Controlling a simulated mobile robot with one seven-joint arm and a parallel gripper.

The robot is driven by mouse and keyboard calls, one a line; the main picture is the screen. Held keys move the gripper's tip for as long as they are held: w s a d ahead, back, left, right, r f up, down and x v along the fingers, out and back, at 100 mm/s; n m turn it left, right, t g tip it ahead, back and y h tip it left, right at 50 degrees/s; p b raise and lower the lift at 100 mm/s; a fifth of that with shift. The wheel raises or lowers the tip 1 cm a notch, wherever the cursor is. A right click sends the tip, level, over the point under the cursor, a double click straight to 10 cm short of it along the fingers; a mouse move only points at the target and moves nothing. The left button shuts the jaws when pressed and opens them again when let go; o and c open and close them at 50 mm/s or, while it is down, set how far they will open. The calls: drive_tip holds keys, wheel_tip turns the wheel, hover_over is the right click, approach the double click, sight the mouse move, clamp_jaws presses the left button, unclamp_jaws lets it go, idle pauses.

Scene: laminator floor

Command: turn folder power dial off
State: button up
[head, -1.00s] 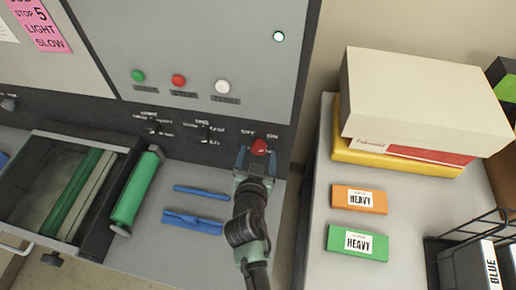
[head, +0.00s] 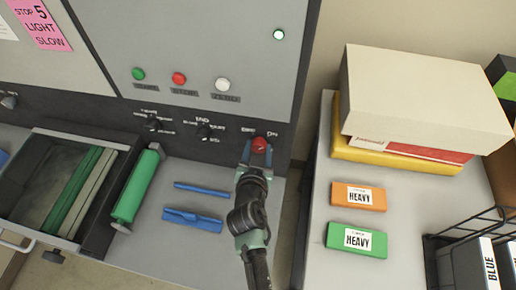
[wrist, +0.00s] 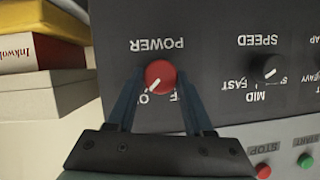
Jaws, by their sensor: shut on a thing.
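The red power dial (head: 260,144) sits on the dark lower strip of the machine panel, under the OFF and ON labels. It also shows in the wrist view (wrist: 160,74), where the picture is upside down. Its white mark points to the lower left there, toward the ON side. My gripper (head: 259,154) reaches up to the dial from below. In the wrist view its two fingers (wrist: 160,84) stand on either side of the dial, shut on it. The fingers partly hide the labels.
The speed dial (wrist: 270,68) is beside the power dial, with green, red and white buttons (head: 222,85) above. A small light (head: 278,34) glows at the top. Blue tools (head: 192,220) and a green roller (head: 136,187) lie below. A side table (head: 318,200) holds boxes.

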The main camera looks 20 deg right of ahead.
drive_tip(key=shift+f+n+b, duration=0.15)
drive_tip(key=shift+n+b, duration=0.15)
drive_tip(key=shift+b, duration=0.25)
clamp_jaws()
drive_tip(key=n+b, duration=0.1)
drive_tip(key=g+h+b, duration=0.1)
drive_tip(key=b, duration=0.1)
drive_tip(key=shift+w+a+f+n, duration=0.1)
drive_tip(key=shift+w+a+n, duration=0.1)
drive_tip(key=shift+n, duration=0.2)
drive_tip(key=n+g+h+b, duration=0.1)
drive_tip(key=n+h+b, duration=0.2)
drive_tip(key=b, duration=0.1)
drive_tip(key=shift+a+n+b, duration=0.15)
drive_tip(key=shift+n+b, duration=0.2)
drive_tip(key=shift+n, duration=0.05)
drive_tip(key=n+h+b, duration=0.1)
drive_tip(key=n+b, duration=0.2)
drive_tip(key=shift+w+f+g+h, duration=0.1)
drive_tip(key=shift+f+g+h, duration=0.05)
drive_tip(key=shift+g+h, duration=0.25)
drive_tip(key=n+h+b, duration=0.1)
drive_tip(key=n+b, duration=0.2)
drive_tip(key=shift+a+h, duration=0.1)
drive_tip(key=shift+h, duration=0.3)
drive_tip(key=shift+n, duration=0.4)
drive_tip(key=o, duration=1.3)
unclamp_jaws()
